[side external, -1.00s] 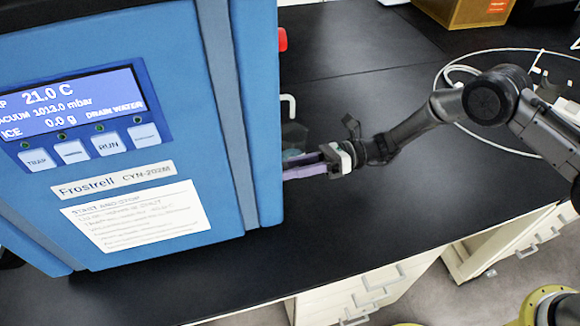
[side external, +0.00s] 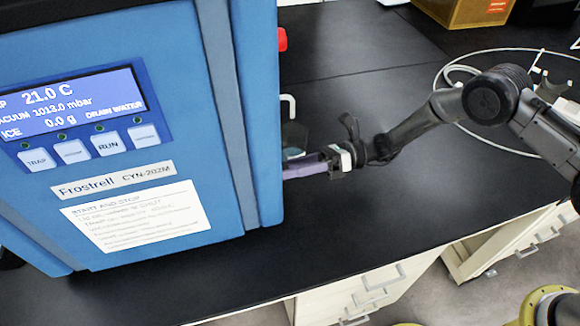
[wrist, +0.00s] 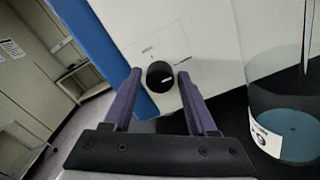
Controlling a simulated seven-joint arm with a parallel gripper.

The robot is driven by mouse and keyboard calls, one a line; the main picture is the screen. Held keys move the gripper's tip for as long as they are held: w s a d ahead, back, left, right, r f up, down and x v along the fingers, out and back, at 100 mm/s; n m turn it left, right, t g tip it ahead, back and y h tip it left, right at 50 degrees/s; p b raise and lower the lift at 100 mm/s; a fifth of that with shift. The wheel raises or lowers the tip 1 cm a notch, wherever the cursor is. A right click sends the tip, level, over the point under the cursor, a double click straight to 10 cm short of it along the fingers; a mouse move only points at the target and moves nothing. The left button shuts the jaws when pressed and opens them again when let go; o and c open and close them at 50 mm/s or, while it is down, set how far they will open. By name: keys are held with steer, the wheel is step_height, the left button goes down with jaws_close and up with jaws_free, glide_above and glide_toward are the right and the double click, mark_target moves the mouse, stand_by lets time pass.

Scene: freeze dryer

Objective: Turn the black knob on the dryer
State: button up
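The black knob (wrist: 160,77) is on the white side panel of the dryer (side external: 120,180), with a pale mark on its face. It shows in the wrist view only; the blue front corner hides it in the side external view. My gripper (wrist: 159,73) is open, with one purple finger to the left and one to the right of the knob. Gaps show between the knob and both fingers. How far the tips reach over the knob is hard to tell. In the side external view my gripper (side external: 287,172) is level, its fingertips partly behind the dryer's edge.
A clear cylindrical vessel (wrist: 290,115) with a label stands right of the knob. A red part (side external: 282,39) and a white bent tube (side external: 290,103) stick out from the dryer's side. The black benchtop (side external: 400,215) around my arm is mostly clear.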

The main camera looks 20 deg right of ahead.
steer(key=shift+o, duration=0.8)
steer(key=d, duration=1.4)
steer(key=shift+a, duration=0.1)
